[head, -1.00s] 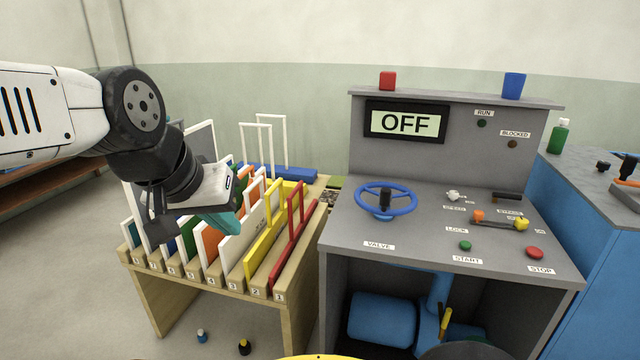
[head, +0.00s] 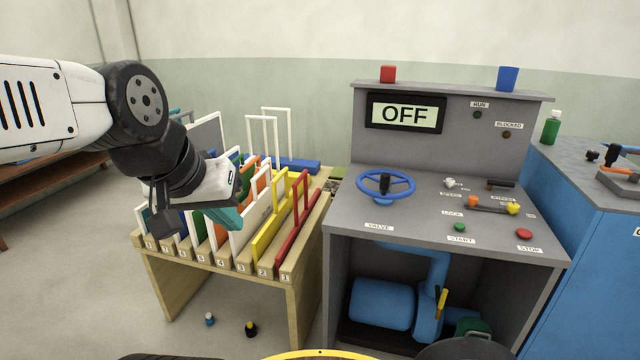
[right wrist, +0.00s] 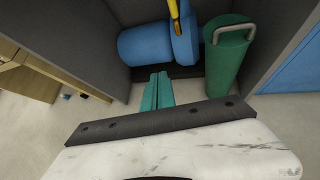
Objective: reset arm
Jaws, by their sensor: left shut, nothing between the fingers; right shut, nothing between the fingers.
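My left arm comes in from the left in the head view. Its gripper (head: 229,217) has teal fingers pointing down and right, shut and empty, in front of the wooden rack (head: 233,262) of coloured gates; I cannot tell whether it touches a gate. My right gripper (right wrist: 157,90) shows in the right wrist view with its two teal fingers together and nothing between them. It points toward the open space under the control console, with the floor and a blue pump (right wrist: 148,45) beyond.
The console (head: 450,210) carries a blue valve wheel (head: 386,185), buttons and a display reading OFF (head: 404,114). A green canister (right wrist: 228,60) stands beside the pump. A blue cabinet (head: 590,240) stands at the right.

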